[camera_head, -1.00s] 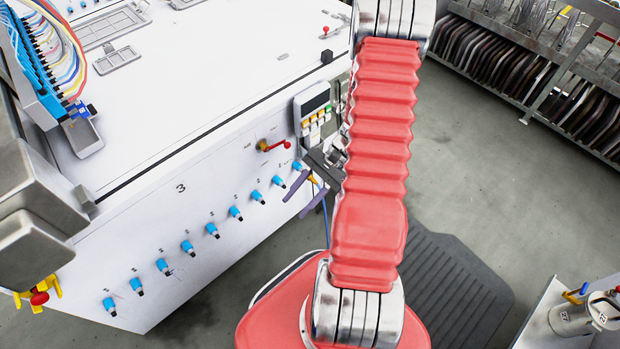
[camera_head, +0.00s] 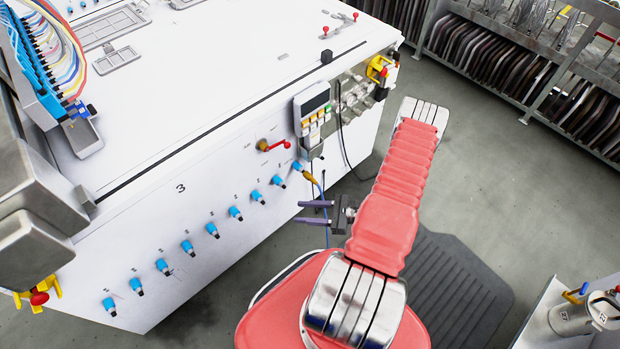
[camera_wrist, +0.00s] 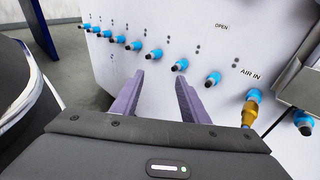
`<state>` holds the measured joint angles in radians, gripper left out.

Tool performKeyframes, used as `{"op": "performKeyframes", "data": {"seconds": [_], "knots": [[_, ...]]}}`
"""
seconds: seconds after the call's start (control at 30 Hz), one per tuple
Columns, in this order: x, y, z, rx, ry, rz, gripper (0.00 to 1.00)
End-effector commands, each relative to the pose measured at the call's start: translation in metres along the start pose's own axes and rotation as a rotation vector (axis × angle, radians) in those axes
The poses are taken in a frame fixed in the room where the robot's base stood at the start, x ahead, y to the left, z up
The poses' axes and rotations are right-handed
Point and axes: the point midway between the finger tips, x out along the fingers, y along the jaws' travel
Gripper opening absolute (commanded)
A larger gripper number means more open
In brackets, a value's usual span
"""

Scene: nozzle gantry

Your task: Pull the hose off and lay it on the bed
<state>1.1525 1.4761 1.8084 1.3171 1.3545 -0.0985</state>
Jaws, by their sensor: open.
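The hose is blue with a brass end (camera_head: 312,179), which sits at the blue fitting (camera_head: 298,167) on the front panel. In the wrist view the brass end (camera_wrist: 250,109) meets the fitting marked AIR IN, and the hose hangs below it. My gripper (camera_head: 301,212) is open and empty, below the brass end and apart from it in the head view. In the wrist view my gripper's purple fingers (camera_wrist: 160,77) are spread, left of the hose. The bed (camera_head: 215,75) is the white flat top of the machine. The hose's lower part is partly hidden behind my gripper.
A row of blue fittings (camera_head: 212,230) runs along the panel. A red-handled valve (camera_head: 272,146) and a keypad (camera_head: 313,112) are near the hose. The bed's middle is clear; a cable bundle (camera_head: 45,50) stands at its left. Racks (camera_head: 490,60) stand back right.

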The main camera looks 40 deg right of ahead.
Motion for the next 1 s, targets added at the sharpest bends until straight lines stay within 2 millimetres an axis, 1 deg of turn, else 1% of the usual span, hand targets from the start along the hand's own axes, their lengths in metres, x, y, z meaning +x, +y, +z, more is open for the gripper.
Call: {"op": "performKeyframes", "data": {"seconds": [0.03, 0.17, 0.27, 0.3, 0.37, 0.4, 0.5, 0.6, 0.7, 1.0], "knots": [[0.000, -0.004, -0.012, 0.026, -0.019, -0.051, 0.41], [-0.003, -0.021, -0.037, 0.074, -0.063, -0.195, 0.41], [-0.010, -0.039, -0.055, 0.095, -0.095, -0.318, 0.41], [-0.013, -0.049, -0.061, 0.098, -0.108, -0.371, 0.41], [-0.021, -0.064, -0.067, 0.094, -0.125, -0.446, 0.41], [-0.026, -0.074, -0.069, 0.088, -0.135, -0.491, 0.41], [-0.039, -0.096, -0.069, 0.063, -0.157, -0.584, 0.41], [-0.050, -0.112, -0.065, 0.036, -0.175, -0.644, 0.41], [-0.054, -0.118, -0.061, 0.022, -0.185, -0.668, 0.41], [-0.053, -0.118, -0.060, 0.019, -0.186, -0.667, 0.41]]}}
